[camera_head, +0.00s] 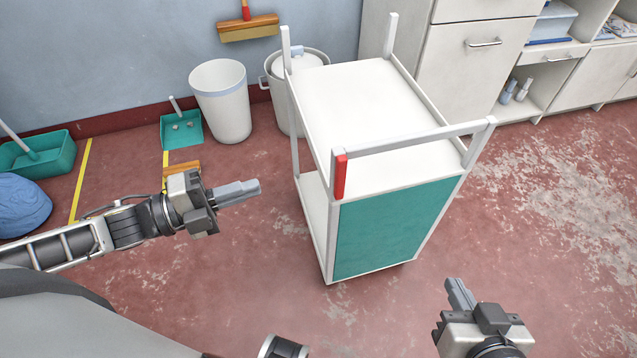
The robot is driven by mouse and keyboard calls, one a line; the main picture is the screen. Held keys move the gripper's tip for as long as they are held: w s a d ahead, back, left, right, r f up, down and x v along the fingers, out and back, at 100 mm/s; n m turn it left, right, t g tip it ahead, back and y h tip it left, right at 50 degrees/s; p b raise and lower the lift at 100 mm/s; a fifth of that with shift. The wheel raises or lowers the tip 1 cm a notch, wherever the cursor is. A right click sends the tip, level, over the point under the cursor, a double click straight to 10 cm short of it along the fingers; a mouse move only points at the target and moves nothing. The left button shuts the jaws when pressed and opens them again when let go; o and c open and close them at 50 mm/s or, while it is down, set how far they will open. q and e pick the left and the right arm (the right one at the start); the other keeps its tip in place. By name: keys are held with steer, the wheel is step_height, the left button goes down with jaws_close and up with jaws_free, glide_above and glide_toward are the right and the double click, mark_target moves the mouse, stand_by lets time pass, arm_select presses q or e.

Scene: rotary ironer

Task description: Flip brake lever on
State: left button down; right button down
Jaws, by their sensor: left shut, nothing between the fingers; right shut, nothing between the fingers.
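A white cart (350,95) with a teal side panel (395,228) stands in the middle of the head view. A red upright piece (341,177), which looks like the brake lever, sits at the cart's near left corner post, just below the end of the top rail. My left gripper (247,189) is shut and empty, to the left of the red piece and apart from the cart. My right gripper (456,290) is shut and empty, at the lower right, in front of the cart and apart from it. The cart's wheels are hidden.
A white bin (221,100), a lidded pot (285,105) and a teal dustpan (181,129) stand by the wall behind. White cabinets (470,65) stand behind the cart at the right. A teal tub (40,155) is at far left. Floor right of the cart is clear.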

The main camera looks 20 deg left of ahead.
arm_select(q)
steer(key=m, duration=0.1)
steer(key=m+g, duration=0.1)
steer(key=a+h, duration=0.1)
steer(key=shift+s+r+m+g, duration=0.25)
steer(key=shift+r+m+g, duration=0.05)
steer(key=shift+m, duration=0.1)
steer(key=b, duration=0.1)
glide_toward(337, 167)
steer(key=x, duration=0.5)
steer(key=shift+w+d+f, duration=0.1)
steer(key=shift+w, duration=0.05)
steer(key=shift+x, duration=0.8)
